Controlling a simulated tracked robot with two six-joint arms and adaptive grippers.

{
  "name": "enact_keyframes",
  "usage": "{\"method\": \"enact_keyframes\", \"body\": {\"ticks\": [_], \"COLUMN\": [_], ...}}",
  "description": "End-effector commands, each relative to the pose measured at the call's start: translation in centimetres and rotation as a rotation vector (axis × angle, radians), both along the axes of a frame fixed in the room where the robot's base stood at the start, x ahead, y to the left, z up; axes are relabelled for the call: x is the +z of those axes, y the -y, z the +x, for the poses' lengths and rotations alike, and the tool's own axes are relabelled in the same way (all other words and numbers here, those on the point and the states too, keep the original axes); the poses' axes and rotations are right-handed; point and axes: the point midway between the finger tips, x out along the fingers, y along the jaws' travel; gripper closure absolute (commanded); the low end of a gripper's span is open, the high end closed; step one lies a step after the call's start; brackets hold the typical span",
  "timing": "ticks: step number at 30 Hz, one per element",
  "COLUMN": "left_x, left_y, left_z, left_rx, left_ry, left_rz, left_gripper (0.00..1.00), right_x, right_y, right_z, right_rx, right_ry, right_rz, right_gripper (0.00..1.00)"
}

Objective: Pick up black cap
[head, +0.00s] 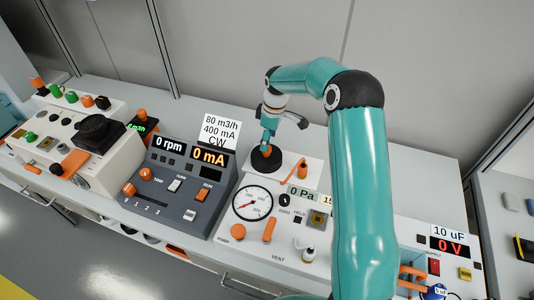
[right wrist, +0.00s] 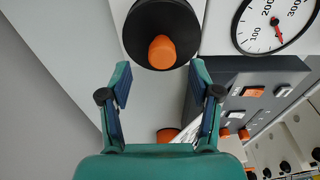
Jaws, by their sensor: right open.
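A round black cap with an orange knob (right wrist: 162,48) in its middle shows at the top of the right wrist view. In the head view the black cap (head: 266,160) sits on the white panel behind the pressure gauge, partly hidden by my gripper. My right gripper (right wrist: 160,85) is open, with its two fingers spread and nothing between them. The knob is just beyond the fingertips, in line with the gap. In the head view my right gripper (head: 268,142) is over the cap; I cannot tell whether it touches. My left gripper is not in view.
A round gauge (head: 252,203) and an orange lever (head: 269,230) are in front of the cap. A grey console (head: 180,182) with lit displays stands to the left, with a white sign (head: 220,131) behind it. Bare grey counter (head: 200,95) lies behind.

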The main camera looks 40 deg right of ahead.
Motion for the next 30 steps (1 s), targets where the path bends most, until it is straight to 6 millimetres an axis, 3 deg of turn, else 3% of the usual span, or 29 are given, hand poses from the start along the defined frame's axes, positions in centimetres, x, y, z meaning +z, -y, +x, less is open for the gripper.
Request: {"method": "enact_keyframes", "body": {"ticks": [5, 13, 21, 23, 30], "left_x": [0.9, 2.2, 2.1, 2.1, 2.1], "left_y": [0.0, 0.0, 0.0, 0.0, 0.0], "left_z": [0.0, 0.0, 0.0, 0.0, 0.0], "left_rx": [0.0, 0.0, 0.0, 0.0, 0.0], "left_ry": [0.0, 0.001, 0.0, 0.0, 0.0], "left_rz": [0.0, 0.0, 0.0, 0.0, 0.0], "left_gripper": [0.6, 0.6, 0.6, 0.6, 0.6], "right_x": [-1.2, -4.7, -5.2, -5.2, -5.2], "right_y": [-0.2, -0.5, -0.5, -0.5, -0.6], "right_z": [0.1, 0.5, 0.6, 0.6, 0.6], "right_rx": [0.0, 0.001, 0.001, 0.001, 0.001], "right_ry": [-0.004, -0.001, 0.001, 0.001, 0.001], "right_rz": [0.001, 0.0, -0.001, -0.001, -0.001], "right_gripper": [0.37, 0.37, 0.37, 0.44, 0.84]}}
